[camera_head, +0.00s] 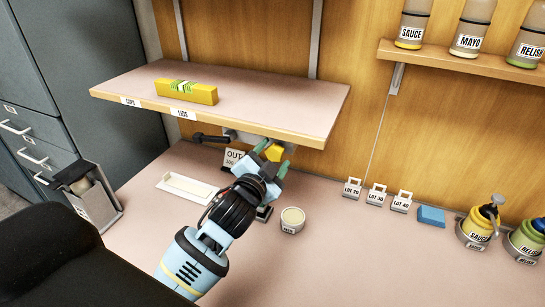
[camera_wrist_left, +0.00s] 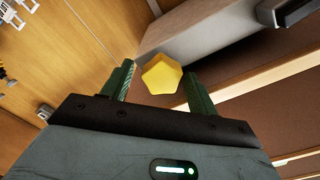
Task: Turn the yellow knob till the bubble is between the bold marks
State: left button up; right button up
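The yellow knob (camera_head: 274,152) sits under the front edge of the shelf, and only part of it shows in the head view. In the left wrist view the knob (camera_wrist_left: 161,76) is faceted and lies between and just beyond the fingertips. My left gripper (camera_head: 271,157) is open around the knob's line, with a gap on each side in the left wrist view (camera_wrist_left: 160,85). A yellow spirit level (camera_head: 200,95) with a green vial lies on the shelf. Its bubble is too small to tell from the marks. My right gripper is not in view.
The pinkish shelf (camera_head: 275,100) hangs just above my left gripper. Below are a white tray (camera_head: 188,188), a round tub (camera_head: 292,219), lot tags (camera_head: 376,195) and a blue block (camera_head: 431,215). Sauce bottles (camera_head: 477,224) stand at the right.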

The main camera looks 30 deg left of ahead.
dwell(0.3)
pick_arm(q)
jog(key=s, duration=0.7)
jog(key=shift+s+d+b, duration=0.2)
jog(key=shift+s+b, duration=0.15)
jog(key=shift+s, duration=0.05)
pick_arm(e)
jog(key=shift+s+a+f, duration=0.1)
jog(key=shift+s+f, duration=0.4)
